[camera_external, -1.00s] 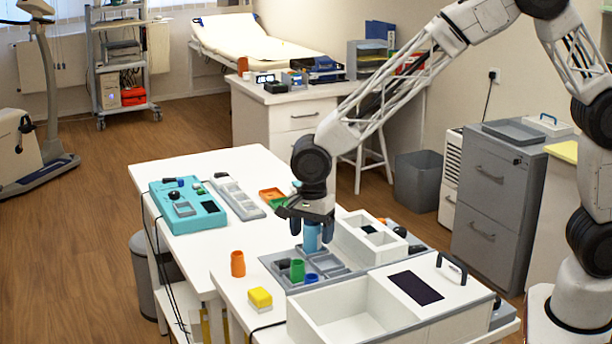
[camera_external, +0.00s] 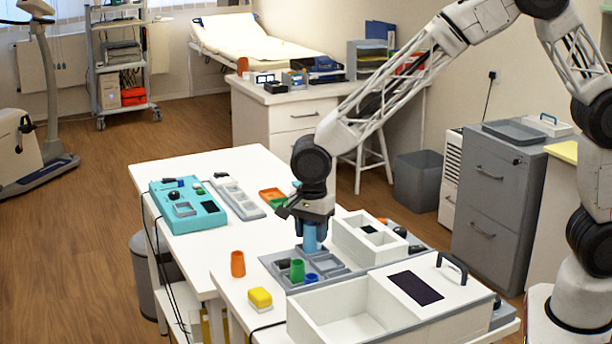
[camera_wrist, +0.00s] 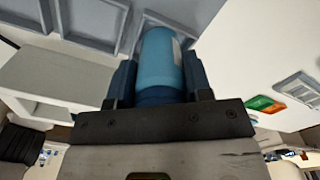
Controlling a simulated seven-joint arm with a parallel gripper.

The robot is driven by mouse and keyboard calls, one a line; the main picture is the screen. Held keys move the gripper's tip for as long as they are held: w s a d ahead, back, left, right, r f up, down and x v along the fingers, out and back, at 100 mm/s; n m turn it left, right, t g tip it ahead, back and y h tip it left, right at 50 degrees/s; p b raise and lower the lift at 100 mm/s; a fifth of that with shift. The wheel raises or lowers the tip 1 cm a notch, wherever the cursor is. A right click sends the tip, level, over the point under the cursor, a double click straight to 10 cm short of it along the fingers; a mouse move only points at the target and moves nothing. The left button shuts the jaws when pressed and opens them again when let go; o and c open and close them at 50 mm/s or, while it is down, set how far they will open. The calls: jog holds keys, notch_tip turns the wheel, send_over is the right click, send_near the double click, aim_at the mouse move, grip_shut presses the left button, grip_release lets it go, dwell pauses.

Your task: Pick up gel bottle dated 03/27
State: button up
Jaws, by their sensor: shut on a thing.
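A light blue bottle (camera_external: 310,239) stands upright at the back of the grey compartment tray (camera_external: 268,262) on the near white table. My gripper (camera_external: 311,226) is above it, pointing down, and is shut on its upper part. In the wrist view the blue bottle (camera_wrist: 160,62) sits between the two dark fingers of my gripper (camera_wrist: 160,82), one on each side. A pale label edge shows on its right side, but no date can be read. Whether the bottle's base touches the tray cannot be told.
Green (camera_external: 297,270) and dark blue (camera_external: 311,278) cups stand in the tray. A white box (camera_external: 368,238) is close on the right, and a large open white bin (camera_external: 345,315) is in front. An orange cup (camera_external: 238,264) and a yellow block (camera_external: 260,298) are left.

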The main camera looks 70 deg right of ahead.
jog(key=shift+r, duration=0.15)
jog(key=shift+r, duration=4.9)
